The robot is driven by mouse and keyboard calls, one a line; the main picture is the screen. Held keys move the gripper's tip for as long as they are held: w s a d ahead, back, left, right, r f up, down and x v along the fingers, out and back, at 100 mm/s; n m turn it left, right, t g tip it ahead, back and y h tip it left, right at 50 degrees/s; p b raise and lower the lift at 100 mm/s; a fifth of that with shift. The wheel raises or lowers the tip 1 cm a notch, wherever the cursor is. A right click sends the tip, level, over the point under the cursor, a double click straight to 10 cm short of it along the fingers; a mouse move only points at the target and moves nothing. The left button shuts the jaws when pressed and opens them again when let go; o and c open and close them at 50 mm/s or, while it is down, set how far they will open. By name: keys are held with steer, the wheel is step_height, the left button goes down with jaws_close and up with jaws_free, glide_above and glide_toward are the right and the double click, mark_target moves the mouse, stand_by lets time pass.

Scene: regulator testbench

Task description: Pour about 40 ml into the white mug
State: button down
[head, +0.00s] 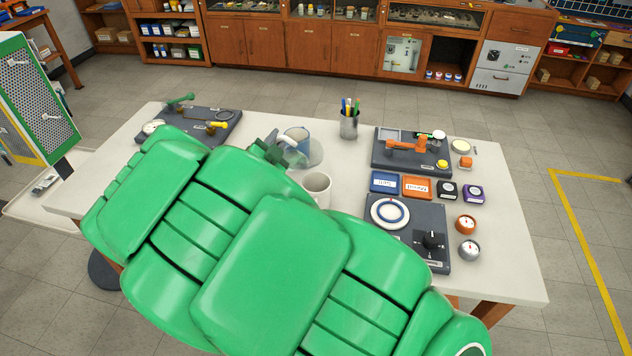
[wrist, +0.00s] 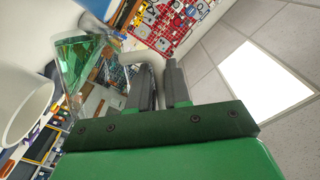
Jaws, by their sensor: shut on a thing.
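The white mug (head: 317,184) stands upright on the table, partly behind my green arm. Its rim and side also show at the left of the wrist view (wrist: 28,88). My gripper (head: 268,152) is shut on the pale handle of a clear jug (head: 315,153), just beyond the mug in the head view. In the wrist view, the fingers (wrist: 163,88) close around the handle and the clear jug body (wrist: 92,62) is beside the mug. I cannot tell the liquid level, or whether any liquid is flowing. The mug's inside bottom is hidden.
A pen cup (head: 349,124) stands behind the jug. Right of the mug are a dark panel with a round dial plate (head: 390,212), blue (head: 384,182) and orange trays (head: 416,187) and gauges (head: 466,224). A dark board with fittings (head: 195,122) lies at the back left.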

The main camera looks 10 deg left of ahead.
steer(key=shift+s+d+r+m+t, duration=0.15)
steer(key=shift+m+t, duration=0.15)
steer(key=shift+m, duration=0.2)
steer(key=shift+s+d+r+m+t, duration=0.15)
steer(key=shift+d+r+m+t, duration=0.25)
steer(key=shift+r+m, duration=0.35)
steer(key=shift+s+d+f+m+t, duration=0.2)
steer(key=shift+f+m+t, duration=0.1)
steer(key=shift+m, duration=0.25)
steer(key=shift+s+d+m+t+h, duration=0.25)
steer(key=shift+d+m+t+h, duration=0.25)
steer(key=shift+m, duration=0.6)
steer(key=shift+w+a, duration=0.2)
steer(key=shift+w+a, duration=0.2)
steer(key=shift+a, duration=0.05)
steer(key=shift+w+a, duration=0.1)
steer(key=shift+w, duration=0.05)
steer(key=shift+d+r+m+t, duration=0.2)
steer(key=shift+m+t, duration=0.1)
steer(key=shift+m, duration=0.3)
